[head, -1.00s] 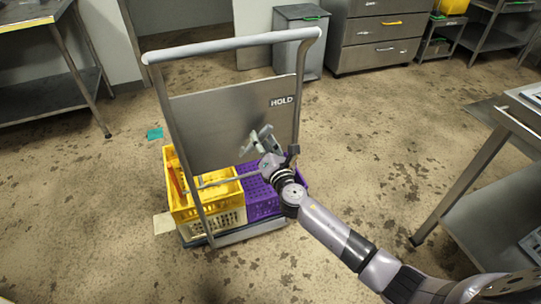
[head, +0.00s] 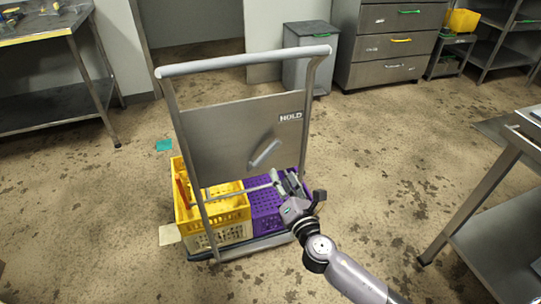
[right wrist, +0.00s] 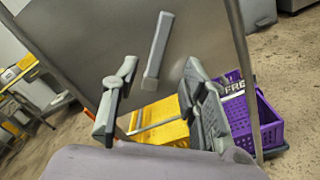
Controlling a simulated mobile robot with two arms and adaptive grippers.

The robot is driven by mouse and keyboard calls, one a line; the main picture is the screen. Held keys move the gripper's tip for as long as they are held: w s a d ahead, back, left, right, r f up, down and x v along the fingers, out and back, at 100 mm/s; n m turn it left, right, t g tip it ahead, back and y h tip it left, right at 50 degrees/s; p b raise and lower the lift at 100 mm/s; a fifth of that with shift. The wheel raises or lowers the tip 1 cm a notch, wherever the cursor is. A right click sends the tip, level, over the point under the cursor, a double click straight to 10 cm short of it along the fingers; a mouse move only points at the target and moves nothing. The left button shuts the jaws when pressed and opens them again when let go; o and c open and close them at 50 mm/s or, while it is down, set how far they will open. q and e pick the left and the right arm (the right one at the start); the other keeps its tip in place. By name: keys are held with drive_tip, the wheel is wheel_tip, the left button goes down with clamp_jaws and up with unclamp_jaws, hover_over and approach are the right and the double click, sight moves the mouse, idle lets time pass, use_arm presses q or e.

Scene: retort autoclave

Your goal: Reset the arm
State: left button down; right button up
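My right gripper (head: 288,183) is in front of the trolley's grey panel (head: 225,125), low over the purple crate (head: 268,215). In the right wrist view its two fingers (right wrist: 158,98) are spread apart with nothing between them. A short grey bar (head: 265,153) shows slanted against the panel, above and to the left of the gripper and apart from it. The bar also shows beyond the fingers in the right wrist view (right wrist: 158,48). My left gripper is not in view.
A yellow crate (head: 228,210) stands beside the purple crate on the trolley. A steel table (head: 520,150) is at the right, another table (head: 60,25) at the left. Floor between the trolley and right table is clear.

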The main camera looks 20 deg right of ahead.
drive_tip(key=s+d+f+m+g+h, duration=0.15)
drive_tip(key=s+f+m+g, duration=0.45)
drive_tip(key=s+f+m, duration=0.6)
drive_tip(key=s+d+f+m+g+h, duration=0.1)
drive_tip(key=s+d+f+m+g, duration=0.2)
drive_tip(key=s+f+m+g, duration=0.9)
drive_tip(key=s+a+f+m+t+y, duration=0.2)
drive_tip(key=s+a+f, duration=0.1)
drive_tip(key=s+f, duration=0.5)
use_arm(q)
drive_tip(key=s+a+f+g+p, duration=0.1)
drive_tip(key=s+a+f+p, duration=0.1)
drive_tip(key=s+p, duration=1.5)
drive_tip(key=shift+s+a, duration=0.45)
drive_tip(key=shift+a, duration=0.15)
use_arm(e)
drive_tip(key=s+d+f, duration=0.1)
drive_tip(key=s, duration=0.7)
drive_tip(key=s+d+f+g, duration=0.1)
drive_tip(key=s+d+f, duration=0.1)
drive_tip(key=s, duration=0.7)
drive_tip(key=shift+f, duration=0.1)
